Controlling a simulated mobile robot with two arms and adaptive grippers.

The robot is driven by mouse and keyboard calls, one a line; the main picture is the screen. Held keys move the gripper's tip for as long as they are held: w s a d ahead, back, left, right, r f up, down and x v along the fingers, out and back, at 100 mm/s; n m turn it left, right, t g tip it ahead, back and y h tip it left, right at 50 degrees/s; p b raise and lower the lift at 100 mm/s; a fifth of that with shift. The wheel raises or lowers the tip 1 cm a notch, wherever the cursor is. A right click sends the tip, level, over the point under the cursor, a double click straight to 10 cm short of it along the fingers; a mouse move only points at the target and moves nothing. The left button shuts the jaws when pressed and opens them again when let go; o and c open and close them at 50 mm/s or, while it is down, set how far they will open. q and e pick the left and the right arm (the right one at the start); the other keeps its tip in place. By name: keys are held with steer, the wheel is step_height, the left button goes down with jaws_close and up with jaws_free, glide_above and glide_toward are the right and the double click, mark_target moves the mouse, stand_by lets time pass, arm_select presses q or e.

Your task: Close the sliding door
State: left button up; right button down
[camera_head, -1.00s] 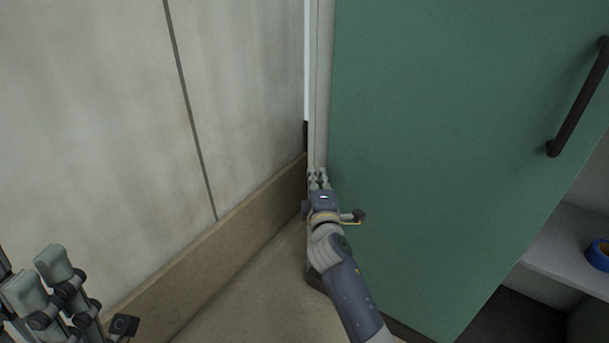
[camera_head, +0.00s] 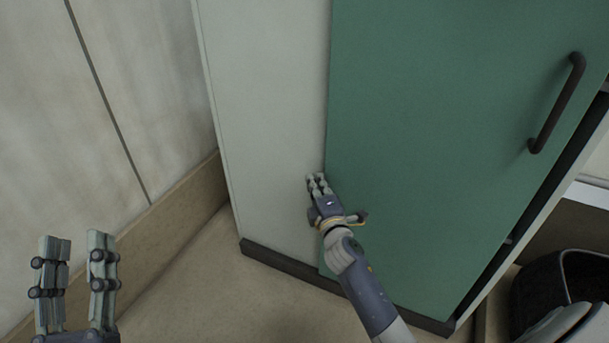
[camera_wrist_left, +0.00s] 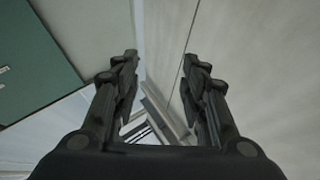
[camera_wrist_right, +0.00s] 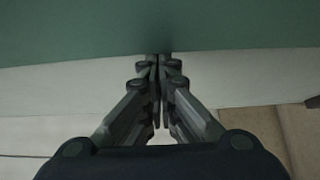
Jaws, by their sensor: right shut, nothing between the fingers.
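The green sliding door (camera_head: 440,130) hangs on the front of a white cabinet (camera_head: 270,110), with a dark vertical bar handle (camera_head: 556,105) near its right edge. My left gripper (camera_head: 78,245) is open and empty at the lower left, away from the door.
A grey panelled wall (camera_head: 130,90) with a tan baseboard (camera_head: 160,220) stands to the left. A dark rounded bin-like object (camera_head: 535,290) stands at the lower right. The tan floor (camera_head: 240,300) before the cabinet looks clear.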

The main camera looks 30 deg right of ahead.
mark_target(335, 181)
steer(key=s+d, duration=0.1)
steer(key=s, duration=0.1)
steer(key=s+d+p, duration=0.1)
steer(key=s+d, duration=0.1)
steer(key=shift+s+d, duration=0.4)
steer(key=shift+s, duration=0.1)
arm_select(q)
step_height(335, 181, down, 8)
steer(key=w+g+y, duration=0.1)
steer(key=w+g, duration=0.1)
steer(key=g, duration=0.2)
steer(key=shift+a+r+g+y, duration=0.15)
steer(key=shift+g+y, duration=0.15)
arm_select(e)
steer(key=shift+f, duration=0.1)
steer(key=shift+d, duration=0.1)
